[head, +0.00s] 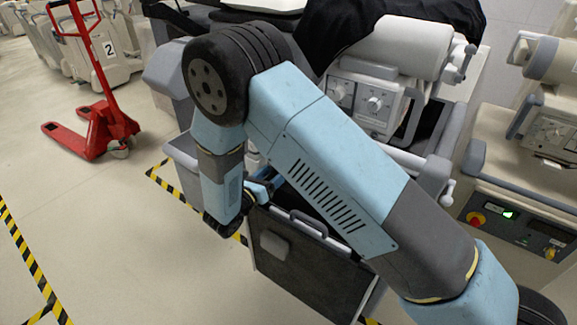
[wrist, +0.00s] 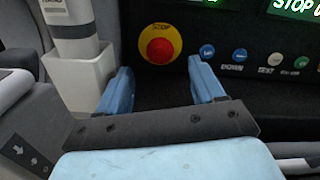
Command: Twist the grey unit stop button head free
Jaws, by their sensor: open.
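In the wrist view a red stop button head (wrist: 160,49) sits on a round yellow surround on a black panel. It lies beyond the fingertips of my gripper (wrist: 160,78), roughly centred between them. The two blue fingers are apart, with nothing between them, and I see no contact with the button. In the head view my gripper (head: 262,188) is partly hidden by my own arm at the grey unit (head: 425,168). That unit's stop button cannot be made out there.
Right of the button are small blue, white and green buttons (wrist: 207,51) and a green-lit display. A white holder (wrist: 80,83) stands close on the left. Another unit with its own red button (head: 477,219) is at right. A red pallet jack (head: 92,125) stands on open floor.

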